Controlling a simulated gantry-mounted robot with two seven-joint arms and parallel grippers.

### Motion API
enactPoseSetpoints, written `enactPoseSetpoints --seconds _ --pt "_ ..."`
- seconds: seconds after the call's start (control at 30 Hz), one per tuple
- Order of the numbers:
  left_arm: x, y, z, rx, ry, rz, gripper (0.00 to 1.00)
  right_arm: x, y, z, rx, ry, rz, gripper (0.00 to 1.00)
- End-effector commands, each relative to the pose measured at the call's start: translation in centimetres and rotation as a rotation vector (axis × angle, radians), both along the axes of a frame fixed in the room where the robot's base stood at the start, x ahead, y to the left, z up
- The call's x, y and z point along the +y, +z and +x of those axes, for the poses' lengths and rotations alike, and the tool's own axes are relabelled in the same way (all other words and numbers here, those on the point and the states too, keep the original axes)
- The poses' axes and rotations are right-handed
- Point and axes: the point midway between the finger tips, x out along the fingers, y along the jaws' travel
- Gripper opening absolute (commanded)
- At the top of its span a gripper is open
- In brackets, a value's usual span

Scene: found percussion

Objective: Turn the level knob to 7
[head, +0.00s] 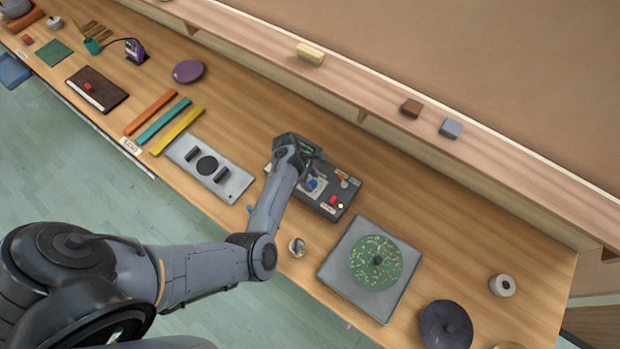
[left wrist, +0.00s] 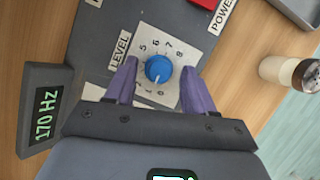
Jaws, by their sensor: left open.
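The blue level knob (left wrist: 158,66) sits on a white dial plate (left wrist: 172,41) with printed numbers; 5, 6, 7 and 8 are readable on its far side. A pale mark on the knob points down toward the gripper body, away from the 7; the number there is hard to read. My left gripper (left wrist: 158,72) is open, its purple fingers on either side of the knob with gaps visible. In the head view the left gripper (head: 312,172) is over the dark control box (head: 352,188), partly hiding the knob (head: 312,184). The right gripper is not in view.
A display (left wrist: 47,113) reads 170 Hz. A red power switch (head: 333,200) is on the box. A grey turntable-like unit with a green disc (head: 375,262) stands to the right, a grey panel (head: 232,184) to the left, a small metallic item (head: 297,246) in front.

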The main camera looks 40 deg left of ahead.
Motion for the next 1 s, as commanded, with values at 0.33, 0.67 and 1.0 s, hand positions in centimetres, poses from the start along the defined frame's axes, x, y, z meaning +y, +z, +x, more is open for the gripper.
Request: enactPoseSetpoints --seconds 0.33,0.67,1.0 --pt "0.03 0.03 0.00 0.000 0.000 0.000 0.08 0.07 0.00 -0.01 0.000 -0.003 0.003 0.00" --pt "0.10 0.10 0.02 0.000 -0.025 0.001 0.00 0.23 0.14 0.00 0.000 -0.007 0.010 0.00" --pt "0.21 0.17 0.21 0.002 -0.213 0.001 0.00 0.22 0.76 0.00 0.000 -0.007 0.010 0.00"
